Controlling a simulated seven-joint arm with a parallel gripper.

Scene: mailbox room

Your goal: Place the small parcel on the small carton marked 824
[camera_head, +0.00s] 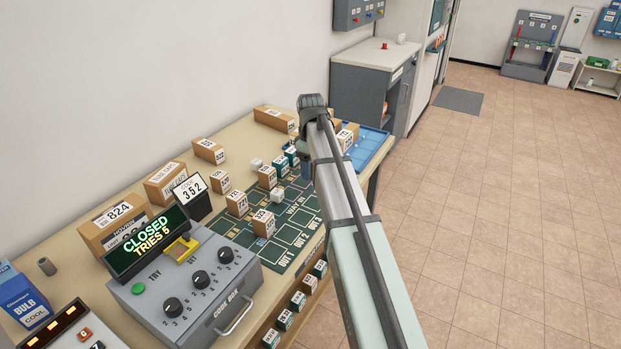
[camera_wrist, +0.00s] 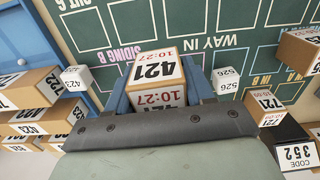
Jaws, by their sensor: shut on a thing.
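My gripper (camera_wrist: 160,84) is shut on a small brown carton with a white label marked 421 (camera_wrist: 157,68). It holds the carton over the green mat; the height is hard to tell. In the head view my arm hides most of the gripper. A brown carton marked 824 (camera_head: 112,222) stands at the left behind the code box. It looks larger than the cartons by the mat. In the wrist view several small cartons (camera_wrist: 78,135) lie at the left, their labels upside down and hard to read. Small white cubes marked 423 (camera_wrist: 77,79) and 526 (camera_wrist: 225,81) sit beside the gripper.
The green mat (camera_head: 290,235) has outlined bays, with clear ones at its front. Small cartons marked 721 (camera_head: 237,202) and 525 (camera_head: 263,223) stand on it. A grey code box (camera_head: 190,285) reads CLOSED, TRIES 5. A blue tray (camera_head: 372,145) lies at the right end.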

